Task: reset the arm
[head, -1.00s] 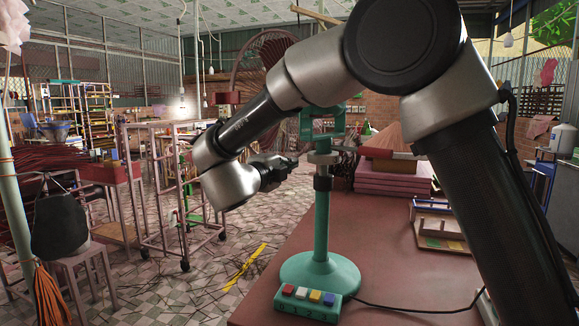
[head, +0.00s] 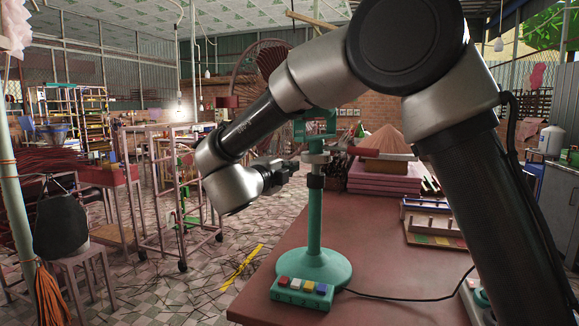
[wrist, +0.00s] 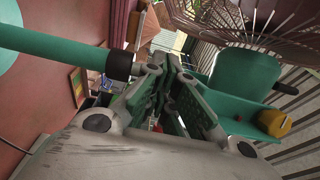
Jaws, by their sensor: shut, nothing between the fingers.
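My gripper (head: 290,166) is in the head view at the end of my bent arm, pointing right, just left of the green stand's upper post. In the wrist view its fingers (wrist: 173,63) are drawn together with nothing between them.
A button box (head: 302,293) with several coloured buttons sits at the stand's foot, and a black cable crosses the table. A wooden rack (head: 436,213) and stacked pink slabs (head: 385,178) stand behind. A metal trolley (head: 170,195) and stool (head: 78,262) are on the left floor.

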